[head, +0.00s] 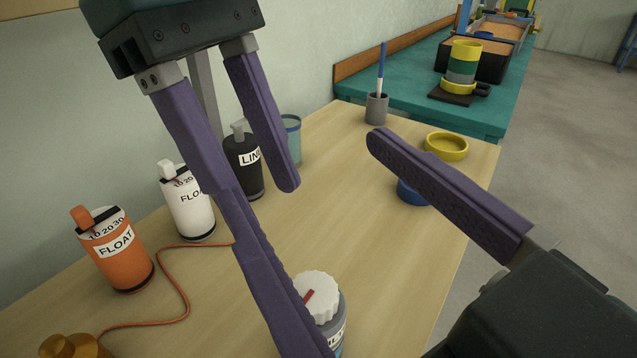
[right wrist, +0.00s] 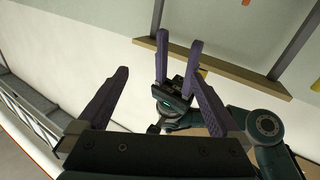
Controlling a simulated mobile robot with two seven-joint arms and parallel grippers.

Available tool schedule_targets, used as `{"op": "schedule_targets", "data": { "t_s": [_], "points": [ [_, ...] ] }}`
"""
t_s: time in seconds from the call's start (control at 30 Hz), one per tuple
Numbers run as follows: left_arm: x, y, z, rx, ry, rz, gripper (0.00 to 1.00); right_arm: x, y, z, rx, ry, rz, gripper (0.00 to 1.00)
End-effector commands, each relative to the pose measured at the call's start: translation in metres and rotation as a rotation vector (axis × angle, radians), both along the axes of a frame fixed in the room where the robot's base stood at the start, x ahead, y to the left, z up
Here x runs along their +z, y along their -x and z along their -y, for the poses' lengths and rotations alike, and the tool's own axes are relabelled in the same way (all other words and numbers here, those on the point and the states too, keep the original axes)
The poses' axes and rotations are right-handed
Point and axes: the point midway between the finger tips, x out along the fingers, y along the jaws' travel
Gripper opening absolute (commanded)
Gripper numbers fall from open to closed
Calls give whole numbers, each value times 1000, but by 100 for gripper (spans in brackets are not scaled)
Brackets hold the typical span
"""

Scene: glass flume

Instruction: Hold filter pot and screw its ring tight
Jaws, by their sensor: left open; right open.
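A grey-blue pot (head: 337,330) with a white ribbed ring (head: 318,291) and a red mark on top, apparently the filter pot, stands at the table's near edge. Its lower part is cut off and its left side is hidden by a purple finger. My left gripper (head: 252,188) is open and empty, hanging over the table at upper left; it also shows in the right wrist view (right wrist: 179,38). My right gripper (head: 302,168) is open and empty, its wide-spread fingers above the table; its fingers also frame the right wrist view (right wrist: 158,78). Neither touches the pot.
An orange bottle (head: 122,262), a white bottle (head: 188,215) and a black bottle (head: 243,178) line the wall side. A red cord (head: 187,285) runs along the table. A yellow ring (head: 446,146), blue item (head: 411,193) and grey cup (head: 376,108) stand further back.

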Motion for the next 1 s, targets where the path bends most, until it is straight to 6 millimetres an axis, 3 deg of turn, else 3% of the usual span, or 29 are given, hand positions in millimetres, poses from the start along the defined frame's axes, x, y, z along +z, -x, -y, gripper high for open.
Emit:
{"op": "schedule_targets", "data": {
  "t_s": [0.1,0.2,0.3,0.4,0.57,0.67,1.0],
  "points": [
    [0,0,0,0,0,0,50,-7,-7,18,-193,-35,15,100],
    [0,0,0,0,0,0,50,-44,-3,26,-340,-26,-101,100],
    [0,0,0,0,1,0,50,-85,12,17,-394,-3,-256,100],
    [0,0,0,0,1,0,50,-112,25,5,-402,18,-364,100],
    [0,0,0,0,1,0,50,-132,35,-4,-400,35,-443,100],
    [0,0,0,0,1,0,50,-137,29,-6,-399,39,-450,100],
    [0,0,0,0,1,0,50,-158,-27,-13,-398,36,-447,100]
  ]
}}
